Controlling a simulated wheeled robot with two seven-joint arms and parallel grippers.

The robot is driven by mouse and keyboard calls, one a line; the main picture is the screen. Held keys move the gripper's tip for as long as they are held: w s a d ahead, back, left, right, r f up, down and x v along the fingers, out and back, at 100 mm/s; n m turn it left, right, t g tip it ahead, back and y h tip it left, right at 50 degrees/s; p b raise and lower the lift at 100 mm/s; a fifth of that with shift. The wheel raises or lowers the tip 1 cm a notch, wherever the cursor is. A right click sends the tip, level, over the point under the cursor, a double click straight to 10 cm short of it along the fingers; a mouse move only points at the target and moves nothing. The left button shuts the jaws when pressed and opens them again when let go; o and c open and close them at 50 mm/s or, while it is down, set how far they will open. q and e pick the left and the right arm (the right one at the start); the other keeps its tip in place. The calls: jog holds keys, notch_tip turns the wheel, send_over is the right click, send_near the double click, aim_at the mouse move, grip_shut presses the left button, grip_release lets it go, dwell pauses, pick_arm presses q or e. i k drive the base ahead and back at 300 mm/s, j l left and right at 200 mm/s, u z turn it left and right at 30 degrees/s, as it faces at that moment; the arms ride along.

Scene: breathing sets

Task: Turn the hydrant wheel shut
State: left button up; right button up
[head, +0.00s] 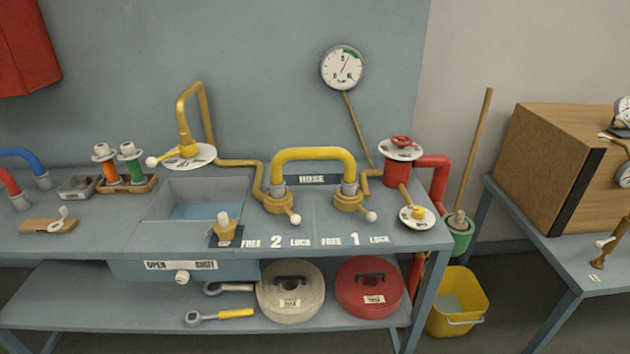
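The hydrant wheel (401,141) is a small red handwheel in the head view, right of centre. It sits on top of a white round plate (412,152) with markings too small to read. Below the plate is the red hydrant body (392,175), standing near the right end of the grey-blue bench. A red pipe (437,162) bends out of its right side and down past the bench edge. From this view I cannot tell how far the wheel is turned. Neither of my grippers is in view, and nothing touches the wheel.
A yellow hose pipe (313,154) with two brass valves stands left of the hydrant. A brass lever with a white dial (417,217) is in front of it. A pressure gauge (342,68) hangs behind. A yellow bucket (458,302) stands on the floor at right.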

aim_at(402, 139)
jog(key=i+l+u, duration=0.1)
jog(key=l, duration=0.3)
jog(key=i+l+u, duration=0.1)
jog(key=l, duration=0.3)
jog(key=i+l+u, duration=0.1)
jog(key=i+l, duration=0.15)
jog(key=l, duration=0.2)
jog(key=i+l+u, duration=0.1)
jog(key=l, duration=0.35)
